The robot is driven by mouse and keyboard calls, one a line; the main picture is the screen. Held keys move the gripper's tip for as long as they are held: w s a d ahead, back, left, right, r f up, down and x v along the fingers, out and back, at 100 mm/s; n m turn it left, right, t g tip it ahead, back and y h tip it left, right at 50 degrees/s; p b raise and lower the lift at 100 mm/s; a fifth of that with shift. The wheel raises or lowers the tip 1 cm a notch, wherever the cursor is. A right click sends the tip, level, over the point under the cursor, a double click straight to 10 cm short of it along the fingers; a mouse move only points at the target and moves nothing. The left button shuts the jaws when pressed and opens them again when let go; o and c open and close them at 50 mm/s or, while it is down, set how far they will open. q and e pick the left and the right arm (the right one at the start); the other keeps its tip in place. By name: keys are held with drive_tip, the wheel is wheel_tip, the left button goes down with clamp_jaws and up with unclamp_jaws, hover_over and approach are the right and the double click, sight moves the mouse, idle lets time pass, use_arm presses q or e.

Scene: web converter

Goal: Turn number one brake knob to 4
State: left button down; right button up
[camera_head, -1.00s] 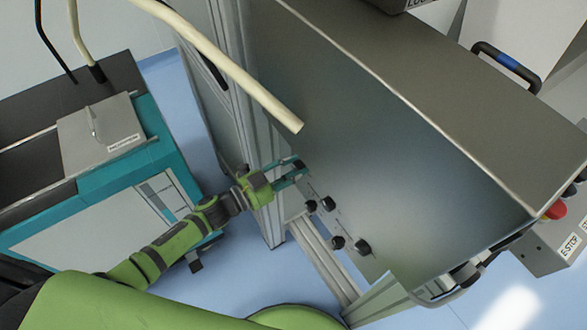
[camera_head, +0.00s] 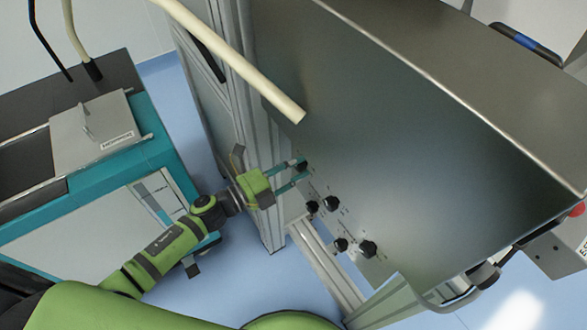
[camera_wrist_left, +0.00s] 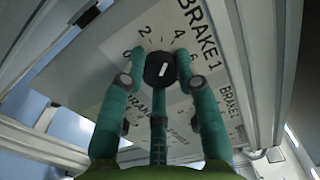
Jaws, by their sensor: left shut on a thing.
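The black number one brake knob (camera_wrist_left: 160,69) is at the top middle of the left wrist view, on a pale panel beside the printed words BRAKE 1. The numbers 2 and 4 show above it, and a white mark on its face slants up and right. My left gripper (camera_wrist_left: 159,54) is shut on this knob, one teal finger on each side. In the head view the left gripper (camera_head: 298,172) reaches the upper left end of the knob row, and its fingers partly hide the knob. My right gripper is not in view.
More black knobs, among them one (camera_head: 331,203) close by and a lower one (camera_head: 368,249), sit along the metal cabinet's edge (camera_head: 400,130). A cream tube (camera_head: 235,65) hangs above. A teal and grey machine (camera_head: 100,180) stands at the left.

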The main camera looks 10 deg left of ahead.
use_arm(q)
drive_tip(key=shift+s+d+m+b, duration=0.15)
drive_tip(key=shift+m+b, duration=0.1)
drive_tip(key=shift+m, duration=0.4)
drive_tip(key=shift+d+m+b, duration=0.1)
drive_tip(key=shift+m+b, duration=0.1)
drive_tip(key=shift+m, duration=0.45)
drive_tip(key=shift+f, duration=0.1)
drive_tip(key=c, duration=0.9)
unclamp_jaws()
drive_tip(key=shift+d, duration=0.1)
drive_tip(key=shift+a, duration=0.2)
drive_tip(key=shift+s+a, duration=0.2)
drive_tip(key=shift+a, duration=0.05)
drive_tip(key=v, duration=1.1)
drive_tip(key=shift+s, duration=0.15)
